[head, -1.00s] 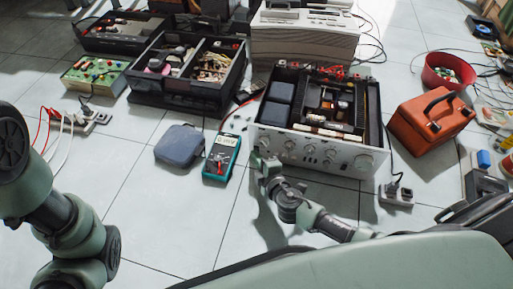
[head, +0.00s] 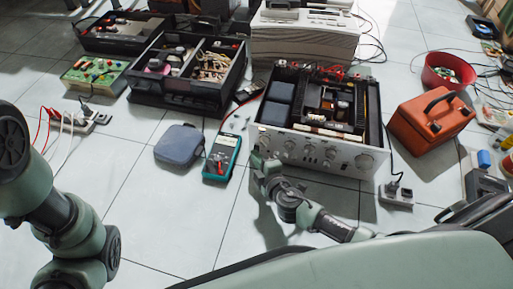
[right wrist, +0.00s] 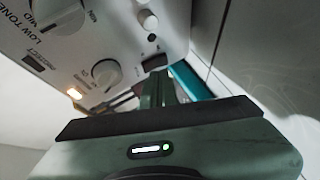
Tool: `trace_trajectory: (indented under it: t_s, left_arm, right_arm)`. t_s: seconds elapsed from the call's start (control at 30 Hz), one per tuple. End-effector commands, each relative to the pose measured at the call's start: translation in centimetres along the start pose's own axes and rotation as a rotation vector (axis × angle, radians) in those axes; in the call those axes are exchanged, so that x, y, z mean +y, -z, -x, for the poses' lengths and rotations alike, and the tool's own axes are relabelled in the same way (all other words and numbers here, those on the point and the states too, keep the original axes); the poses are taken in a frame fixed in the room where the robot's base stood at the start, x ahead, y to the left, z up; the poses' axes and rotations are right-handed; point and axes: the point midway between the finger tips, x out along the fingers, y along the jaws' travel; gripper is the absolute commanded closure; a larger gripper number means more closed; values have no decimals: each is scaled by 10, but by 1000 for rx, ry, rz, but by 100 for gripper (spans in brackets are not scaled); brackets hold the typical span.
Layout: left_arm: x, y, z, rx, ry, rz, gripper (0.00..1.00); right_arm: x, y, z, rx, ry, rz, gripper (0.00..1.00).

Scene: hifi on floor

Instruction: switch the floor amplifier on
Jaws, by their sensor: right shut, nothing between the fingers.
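The floor amplifier (head: 315,150) stands with its lid off, its silver front panel with knobs facing me. In the right wrist view, the panel (right wrist: 125,35) fills the upper left, and a small orange lamp (right wrist: 75,93) on it glows. A dark rocker switch (right wrist: 154,62) sits near the panel's end, just beyond my fingertips. My right gripper (head: 258,158) is shut and empty at the panel's left end; its fingers (right wrist: 158,88) also show in the right wrist view. I cannot tell whether they touch the switch. My left gripper is out of view.
A teal multimeter (head: 221,158) and a blue-grey case (head: 180,145) lie left of the amplifier. An orange box (head: 430,122) and a socket block (head: 396,195) with a cable are to the right. Black trays (head: 185,100) stand behind.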

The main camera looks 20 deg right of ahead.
Motion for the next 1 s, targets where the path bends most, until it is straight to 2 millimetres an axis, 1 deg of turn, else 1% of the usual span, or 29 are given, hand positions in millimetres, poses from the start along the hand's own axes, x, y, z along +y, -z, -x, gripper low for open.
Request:
trace_trajectory:
  t_s: [0.2,0.47,0.57,1.0]
  left_arm:
    - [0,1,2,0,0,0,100]
    - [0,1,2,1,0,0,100]
    - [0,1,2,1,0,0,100]
    - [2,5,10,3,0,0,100]
  right_arm:
    - [-5,5,7,0,0,-1,100]
    - [-5,5,7,0,0,0,100]
    - [-8,7,10,0,1,-1,100]
    - [-31,29,39,1,4,-2,100]
